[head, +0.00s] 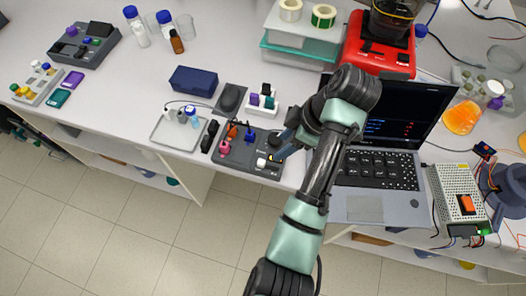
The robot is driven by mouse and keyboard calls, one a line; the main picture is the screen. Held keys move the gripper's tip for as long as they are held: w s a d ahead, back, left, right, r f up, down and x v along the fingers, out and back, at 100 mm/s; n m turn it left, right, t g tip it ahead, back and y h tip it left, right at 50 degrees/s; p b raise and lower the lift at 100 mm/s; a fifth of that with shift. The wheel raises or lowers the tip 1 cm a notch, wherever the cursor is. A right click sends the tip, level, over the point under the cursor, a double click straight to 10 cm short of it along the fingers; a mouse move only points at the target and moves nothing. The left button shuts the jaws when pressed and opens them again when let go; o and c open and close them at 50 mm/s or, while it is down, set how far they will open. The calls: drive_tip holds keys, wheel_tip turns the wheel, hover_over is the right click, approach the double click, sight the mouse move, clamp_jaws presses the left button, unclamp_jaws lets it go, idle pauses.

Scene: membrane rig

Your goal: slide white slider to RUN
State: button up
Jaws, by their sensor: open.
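The white slider (261,163) is a small pale block near the right front of a dark grey control box (236,163). The box stands close to the bench's front edge. It also bears a pink knob (224,147), an orange part (232,131) and a blue part (249,134). My gripper (275,156) is over the right part of the box, just right of the slider. It is open, and its fingers look close to the slider; contact cannot be told. The arm hides part of the box's right side. The RUN marking is too small to read.
An open laptop (378,207) stands right of the box, under my arm. A pale tray (176,133) with small bottles lies to the left. The bench is clear at far left front.

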sight(261, 162)
drive_tip(key=b+x, duration=0.2)
drive_tip(key=x, duration=1)
drive_tip(key=shift+f, duration=0.35)
clamp_jaws()
idle(0.8)
